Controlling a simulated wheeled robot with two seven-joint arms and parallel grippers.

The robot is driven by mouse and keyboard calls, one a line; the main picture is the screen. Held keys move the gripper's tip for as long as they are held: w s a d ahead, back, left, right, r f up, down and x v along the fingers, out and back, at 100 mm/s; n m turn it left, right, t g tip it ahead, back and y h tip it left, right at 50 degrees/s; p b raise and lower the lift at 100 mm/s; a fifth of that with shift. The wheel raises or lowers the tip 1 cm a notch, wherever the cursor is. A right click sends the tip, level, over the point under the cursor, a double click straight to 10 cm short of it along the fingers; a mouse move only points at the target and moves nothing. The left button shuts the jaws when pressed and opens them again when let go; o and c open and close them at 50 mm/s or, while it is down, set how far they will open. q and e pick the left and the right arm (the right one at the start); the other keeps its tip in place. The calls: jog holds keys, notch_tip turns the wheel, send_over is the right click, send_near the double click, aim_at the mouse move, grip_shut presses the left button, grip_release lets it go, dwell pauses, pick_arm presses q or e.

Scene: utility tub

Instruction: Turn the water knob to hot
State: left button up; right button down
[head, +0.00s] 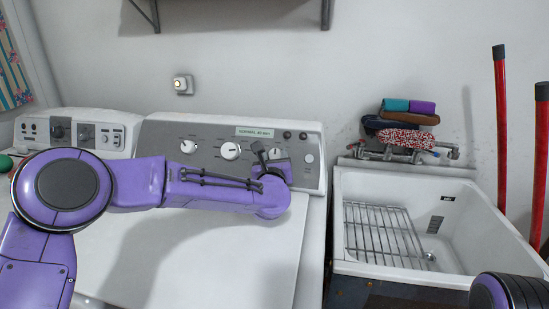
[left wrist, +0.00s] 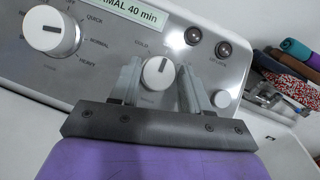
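The water knob (left wrist: 158,73) is a small white dial with a dark pointer line, on the washer's grey control panel. In the left wrist view its pointer aims up and slightly right, and a "COLD" label shows at its upper left. My left gripper (left wrist: 160,88) is open, with one finger on each side of the knob and visible gaps between. In the head view the left gripper (head: 269,155) is at the right part of the panel and partly hides the knob (head: 277,154). My right gripper is out of view.
A larger dial (left wrist: 52,35) sits left of the knob, and two dark round buttons (left wrist: 208,42) sit to its right. A white utility tub (head: 350,242) with a wire rack (head: 383,235) stands right of the washer (head: 190,262). Folded towels (head: 405,120) lie above the tub.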

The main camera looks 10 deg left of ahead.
pick_arm(q)
jog(key=c, duration=0.5)
jog(key=m+h+b, duration=0.1)
jog(key=m+b, duration=0.1)
jog(key=shift+a+f+m+h, duration=0.1)
jog(key=shift+f+m+h, duration=0.05)
jog(key=shift+m+h, duration=0.2)
jog(key=shift+a+m+h+b, duration=0.1)
jog(key=shift+m+h+b, duration=0.45)
jog(key=shift+m, duration=0.6)
jog(key=m+h, duration=0.2)
jog(key=m, duration=0.1)
jog(key=shift+a, duration=0.1)
jog(key=shift+r+m+g+h, duration=0.1)
jog(key=shift+m+g+h, duration=0.1)
jog(key=shift+m+h, duration=0.6)
jog(key=shift+r+m+g+h, duration=0.1)
jog(key=shift+m+g+h, duration=0.15)
jog(key=shift+m, duration=1.05)
jog(key=shift+h, duration=0.25)
